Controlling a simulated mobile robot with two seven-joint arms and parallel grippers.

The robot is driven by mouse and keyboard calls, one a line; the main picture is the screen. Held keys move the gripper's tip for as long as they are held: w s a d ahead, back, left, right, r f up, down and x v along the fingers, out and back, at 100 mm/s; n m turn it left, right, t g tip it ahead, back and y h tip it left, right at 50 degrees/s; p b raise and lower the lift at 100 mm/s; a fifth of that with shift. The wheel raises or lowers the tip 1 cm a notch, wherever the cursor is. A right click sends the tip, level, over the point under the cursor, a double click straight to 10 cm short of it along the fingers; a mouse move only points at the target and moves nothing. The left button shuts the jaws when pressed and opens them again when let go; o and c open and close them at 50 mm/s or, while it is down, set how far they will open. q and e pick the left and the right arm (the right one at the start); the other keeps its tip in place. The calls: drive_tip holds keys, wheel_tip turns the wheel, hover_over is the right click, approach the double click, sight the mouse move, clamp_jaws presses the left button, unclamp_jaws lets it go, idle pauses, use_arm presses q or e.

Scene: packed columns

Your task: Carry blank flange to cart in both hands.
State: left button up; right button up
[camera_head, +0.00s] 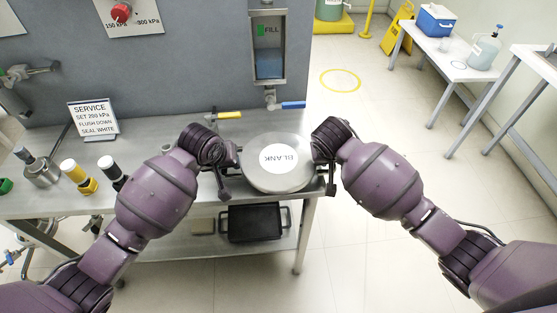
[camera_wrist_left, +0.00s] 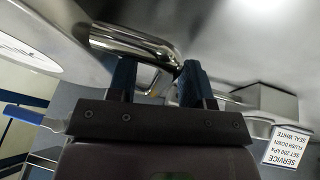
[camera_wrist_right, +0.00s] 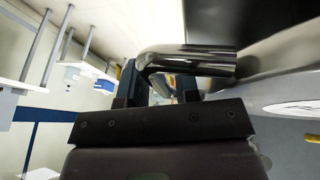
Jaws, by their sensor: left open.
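The blank flange (camera_head: 278,183) is a round grey metal disc with a white "BLANK" label. It lies at the right end of the steel bench, with a handle on each side. My left gripper (camera_head: 222,190) is at its left handle. The left wrist view shows that bent bar handle (camera_wrist_left: 140,43) at the open fingertips (camera_wrist_left: 158,75). My right gripper (camera_head: 332,185) is at the right handle. The right wrist view shows that handle (camera_wrist_right: 195,62) at the fingertips (camera_wrist_right: 158,80), which stand apart. I cannot make out which furniture is the cart.
The bench (camera_head: 205,200) also holds a service sign (camera_head: 92,118) and yellow and black-capped fittings at left. A black tray (camera_head: 254,222) is on its lower shelf. A white table (camera_head: 455,62) with a blue cooler (camera_head: 436,21) stands at upper right.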

use_arm(q)
drive_tip(key=shift+c, duration=0.4)
use_arm(e)
drive_tip(key=shift+c, duration=0.3)
use_arm(q)
drive_tip(key=c, duration=0.5)
use_arm(e)
clamp_jaws()
use_arm(q)
clamp_jaws()
drive_tip(key=shift+r, duration=0.2)
use_arm(e)
drive_tip(key=shift+w+r, duration=0.1)
drive_tip(key=shift+r, duration=0.05)
